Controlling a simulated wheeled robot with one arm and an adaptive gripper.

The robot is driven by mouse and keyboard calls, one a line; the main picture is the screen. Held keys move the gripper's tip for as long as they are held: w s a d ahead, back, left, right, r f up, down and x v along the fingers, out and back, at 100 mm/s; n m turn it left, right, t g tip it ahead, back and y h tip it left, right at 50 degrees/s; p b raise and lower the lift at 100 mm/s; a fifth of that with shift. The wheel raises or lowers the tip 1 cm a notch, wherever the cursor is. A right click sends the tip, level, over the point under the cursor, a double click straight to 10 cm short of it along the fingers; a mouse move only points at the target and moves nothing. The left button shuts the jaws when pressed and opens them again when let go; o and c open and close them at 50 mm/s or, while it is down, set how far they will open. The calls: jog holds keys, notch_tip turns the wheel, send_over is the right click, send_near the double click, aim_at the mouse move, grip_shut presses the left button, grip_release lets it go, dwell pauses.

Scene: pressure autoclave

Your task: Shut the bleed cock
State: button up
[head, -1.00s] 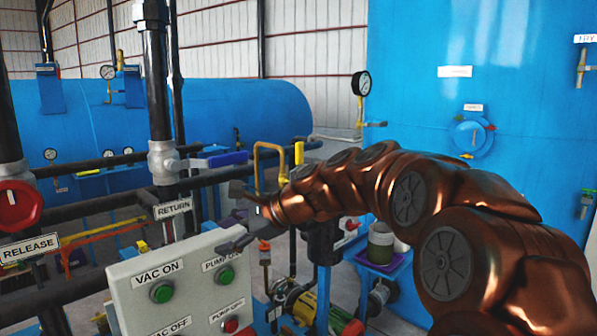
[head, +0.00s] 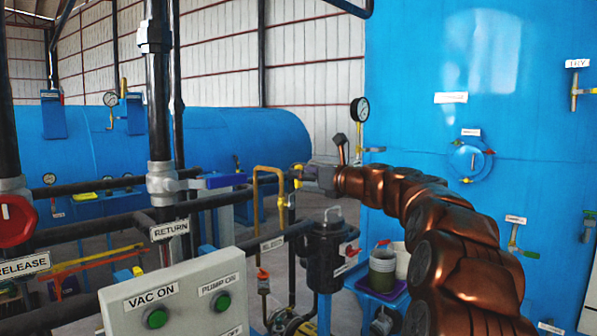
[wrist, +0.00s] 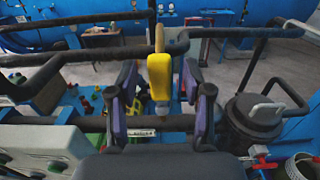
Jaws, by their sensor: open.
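The bleed cock has a yellow lever handle (wrist: 159,76) that stands upright in the wrist view, above a horizontal dark pipe with a small label. In the head view its yellow handle (head: 297,176) shows beside the bent yellow pipe, partly hidden by my gripper. My gripper (head: 306,175) is at the cock, reaching in from the right. In the wrist view my open gripper (wrist: 160,90) has one finger on each side of the handle, with gaps showing. I cannot tell how far along the fingers the handle lies.
A black filter housing (head: 327,250) stands right of the cock, also in the wrist view (wrist: 252,122). The control panel (head: 185,290) with green buttons is at lower left. A blue-handled valve (head: 222,181) is left of the cock. The large blue vessel (head: 420,120) stands at right.

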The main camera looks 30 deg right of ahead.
jog(key=shift+x, duration=1.05)
grip_shut()
